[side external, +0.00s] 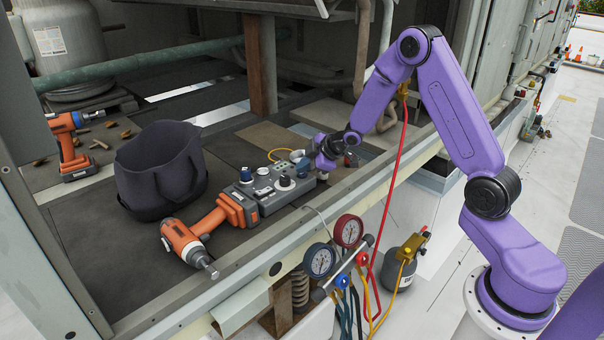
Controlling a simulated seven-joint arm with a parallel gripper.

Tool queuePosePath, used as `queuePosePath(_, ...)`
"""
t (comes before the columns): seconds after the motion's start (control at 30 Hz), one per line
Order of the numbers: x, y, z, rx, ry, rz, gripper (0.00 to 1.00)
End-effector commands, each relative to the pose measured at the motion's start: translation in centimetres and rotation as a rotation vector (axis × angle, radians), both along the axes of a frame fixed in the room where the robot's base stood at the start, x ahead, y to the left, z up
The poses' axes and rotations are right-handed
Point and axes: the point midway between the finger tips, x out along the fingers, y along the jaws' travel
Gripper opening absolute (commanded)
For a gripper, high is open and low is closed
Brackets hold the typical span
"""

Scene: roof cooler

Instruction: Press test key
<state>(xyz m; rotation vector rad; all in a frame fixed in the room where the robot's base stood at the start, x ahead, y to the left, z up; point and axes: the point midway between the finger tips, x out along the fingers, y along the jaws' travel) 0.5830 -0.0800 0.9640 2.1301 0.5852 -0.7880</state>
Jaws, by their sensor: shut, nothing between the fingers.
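A grey control box (268,199) with an orange end lies on the dark floor of the open unit. Its top carries a dark blue knob (246,175), a white-topped knob (285,181) and several small light parts. The test key cannot be told apart at this size. My gripper (316,166) is at the right end of the box, low and close to it. Its fingers are small and dark here, shut with nothing held. Whether they touch the box cannot be told.
An orange drill (184,242) lies left of the box, near a dark open bag (160,172). Another orange drill (67,147) stands far left. Two gauges (334,245) with hoses hang at the front sill. A red hose (391,190) runs beside my arm.

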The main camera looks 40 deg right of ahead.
Motion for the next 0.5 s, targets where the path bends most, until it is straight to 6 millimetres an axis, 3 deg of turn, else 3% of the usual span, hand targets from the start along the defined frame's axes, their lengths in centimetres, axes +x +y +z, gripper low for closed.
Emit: queuePosePath(0.5, -0.1, -0.1, 1.4, -0.001, 0.001, -0.001, 0.0)
